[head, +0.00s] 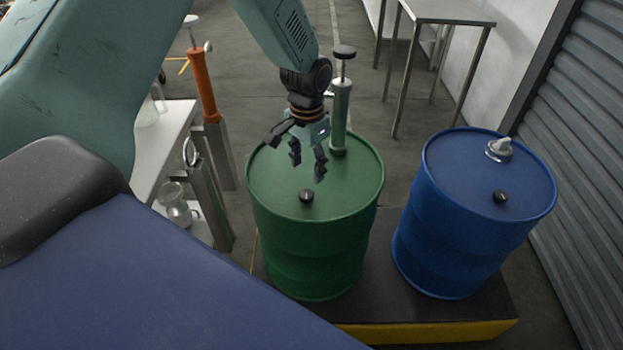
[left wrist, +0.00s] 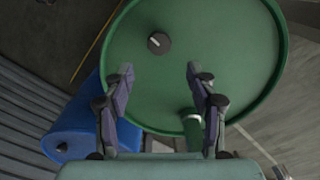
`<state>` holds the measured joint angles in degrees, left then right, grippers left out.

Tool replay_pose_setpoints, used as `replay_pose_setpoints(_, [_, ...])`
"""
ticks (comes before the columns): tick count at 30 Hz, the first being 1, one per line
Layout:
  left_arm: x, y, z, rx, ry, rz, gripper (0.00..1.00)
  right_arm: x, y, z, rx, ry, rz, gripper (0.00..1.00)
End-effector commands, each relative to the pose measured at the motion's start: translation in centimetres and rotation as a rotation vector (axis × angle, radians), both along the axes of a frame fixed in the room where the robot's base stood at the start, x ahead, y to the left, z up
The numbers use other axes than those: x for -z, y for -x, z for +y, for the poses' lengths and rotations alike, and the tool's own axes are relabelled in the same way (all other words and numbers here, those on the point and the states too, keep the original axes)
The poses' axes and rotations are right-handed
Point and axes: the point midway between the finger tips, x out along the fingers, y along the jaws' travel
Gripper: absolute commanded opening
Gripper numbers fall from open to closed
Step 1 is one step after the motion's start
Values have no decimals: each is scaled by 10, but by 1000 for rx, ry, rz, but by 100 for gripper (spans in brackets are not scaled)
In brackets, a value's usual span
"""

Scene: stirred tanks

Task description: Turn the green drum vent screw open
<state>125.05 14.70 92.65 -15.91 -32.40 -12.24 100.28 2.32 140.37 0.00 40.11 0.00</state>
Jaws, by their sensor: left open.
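The green drum (head: 305,245) stands upright on a black and yellow platform. Its vent screw (head: 306,196), a small round black knob, sits on the lid toward the near side. In the left wrist view the vent screw (left wrist: 159,43) shows a pale line across its top and lies beyond the fingertips, between them and nearer the left one. My left gripper (head: 307,170) is open and empty above the lid, pointing down, apart from the screw. It also shows in the left wrist view (left wrist: 158,75). My right gripper is not seen.
A green pump (head: 340,115) with a black handle rises from the back of the green lid, close to my left gripper. A blue drum (head: 465,235) with its own black knob (head: 500,196) stands to the right. A white bench (head: 165,150) is at the left.

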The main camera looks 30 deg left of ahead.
Motion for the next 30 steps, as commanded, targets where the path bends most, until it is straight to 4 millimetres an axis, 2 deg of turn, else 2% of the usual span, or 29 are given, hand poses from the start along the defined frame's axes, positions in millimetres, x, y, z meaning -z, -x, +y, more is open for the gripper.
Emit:
replay_pose_setpoints(10, [52,8,1,-3,1,5,57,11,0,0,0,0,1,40])
replay_pose_setpoints(15, [70,6,0,-2,1,3,57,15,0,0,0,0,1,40])
replay_pose_setpoints(19, [77,5,0,-3,1,2,57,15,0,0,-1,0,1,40])
replay_pose_setpoints(27, [77,2,-1,-3,2,1,57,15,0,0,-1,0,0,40])
replay_pose_setpoints(30, [77,2,-1,-2,2,1,49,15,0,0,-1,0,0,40])
